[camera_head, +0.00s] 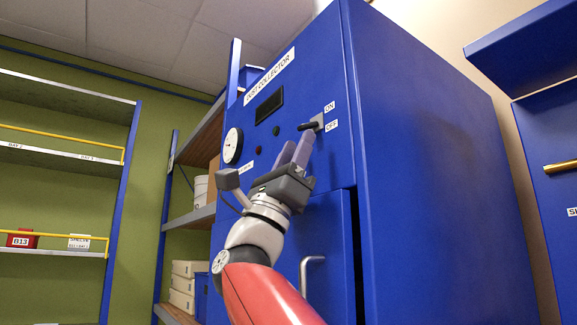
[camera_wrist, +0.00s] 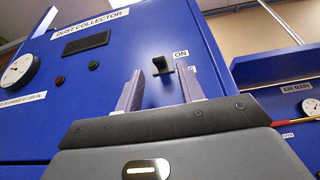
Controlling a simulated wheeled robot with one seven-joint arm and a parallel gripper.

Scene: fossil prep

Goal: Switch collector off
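The blue dust collector cabinet (camera_head: 430,150) fills the middle right of the head view. Its front carries a black lever switch (camera_head: 308,126) on a small grey plate, beside an ON label (camera_head: 329,107) and, below it, an OFF label (camera_head: 331,126). I cannot tell for sure which label the lever is set to. My gripper (camera_head: 297,146) is open and empty, just below the lever. In the wrist view the lever (camera_wrist: 162,64) shows beyond and between my two spread fingers (camera_wrist: 160,82), apart from both. The right finger partly hides the OFF label.
The panel also has a round gauge (camera_head: 233,145), a dark display (camera_head: 270,106), a red light (camera_wrist: 59,80) and a green light (camera_wrist: 94,65). A door handle (camera_head: 306,272) sticks out below. Shelves (camera_head: 190,215) stand left; a blue AIR MAIN unit (camera_wrist: 285,90) is at right.

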